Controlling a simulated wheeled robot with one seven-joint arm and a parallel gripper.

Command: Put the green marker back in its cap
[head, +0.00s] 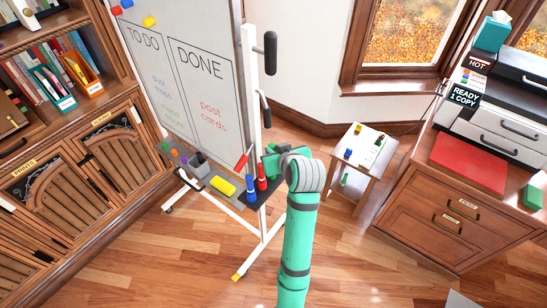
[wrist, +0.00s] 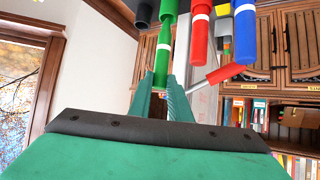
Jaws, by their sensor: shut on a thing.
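My gripper (wrist: 162,92) is shut on the green marker (wrist: 161,66), which has a white band. In the wrist view, the marker's far end lines up with the wider green cap (wrist: 169,7) at the top edge. They seem to meet; whether the tip is inside the cap or just overlaps it, I cannot tell. In the head view, my gripper (head: 272,162) is at the right end of the whiteboard tray (head: 255,199) and hides the green cap. The marker cannot be told apart from my green gripper there.
A red marker (head: 262,181) and a blue marker (head: 251,188) stand upright close beside my gripper. A tilted red piece (head: 241,162) and a yellow block (head: 223,186) are nearby. A black cylinder (wrist: 143,13) flanks the green cap. A small side table (head: 376,139) stands right.

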